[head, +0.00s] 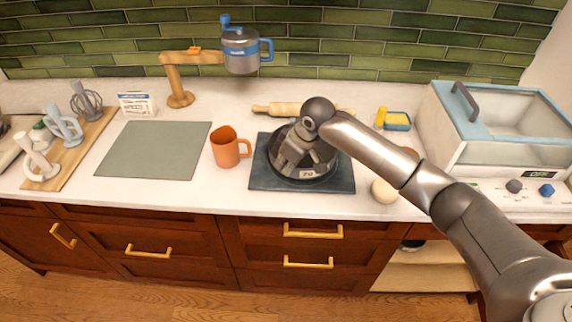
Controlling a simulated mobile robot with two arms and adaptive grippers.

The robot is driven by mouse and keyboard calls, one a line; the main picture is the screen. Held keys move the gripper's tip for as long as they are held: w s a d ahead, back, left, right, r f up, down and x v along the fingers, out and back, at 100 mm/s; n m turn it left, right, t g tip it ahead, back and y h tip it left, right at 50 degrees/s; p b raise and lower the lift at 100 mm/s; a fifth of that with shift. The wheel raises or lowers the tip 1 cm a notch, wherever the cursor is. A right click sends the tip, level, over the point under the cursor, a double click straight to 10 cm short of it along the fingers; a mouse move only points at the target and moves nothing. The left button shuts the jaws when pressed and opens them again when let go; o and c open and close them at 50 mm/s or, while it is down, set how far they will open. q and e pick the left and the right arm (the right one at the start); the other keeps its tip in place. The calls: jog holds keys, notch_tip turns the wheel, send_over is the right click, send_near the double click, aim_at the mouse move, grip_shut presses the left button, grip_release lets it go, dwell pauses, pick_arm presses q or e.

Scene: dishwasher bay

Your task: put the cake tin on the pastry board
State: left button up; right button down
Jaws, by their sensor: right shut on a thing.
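The cake tin (323,174) is round and dark, with a small light label reading "70" on its front. It is over a dark slate-like board (262,184); I cannot tell whether it rests on it or is just above. A flat grey-green board (154,151) lies bare to the left. I cannot tell from looks alone which board is the pastry board. My right gripper (291,164) reaches down at the tin and is shut on it, on its left side. The gripper and wrist hide part of the tin's inside and far rim. My left gripper is out of view.
An orange mug (227,148) stands between the boards. A rolling pin (273,109) lies behind the tin. A pale round object (384,191) sits to the right. A glass-lidded appliance (508,125) fills the right.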

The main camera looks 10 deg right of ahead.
jog(key=shift+d+f, duration=0.1)
jog(key=shift+f, duration=0.6)
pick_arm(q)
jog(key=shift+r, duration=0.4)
pick_arm(e)
jog(key=c, duration=1.6)
grip_release()
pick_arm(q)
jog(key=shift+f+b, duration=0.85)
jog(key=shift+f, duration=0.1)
pick_arm(e)
jog(key=v, duration=1.2)
jog(key=shift+f, duration=0.1)
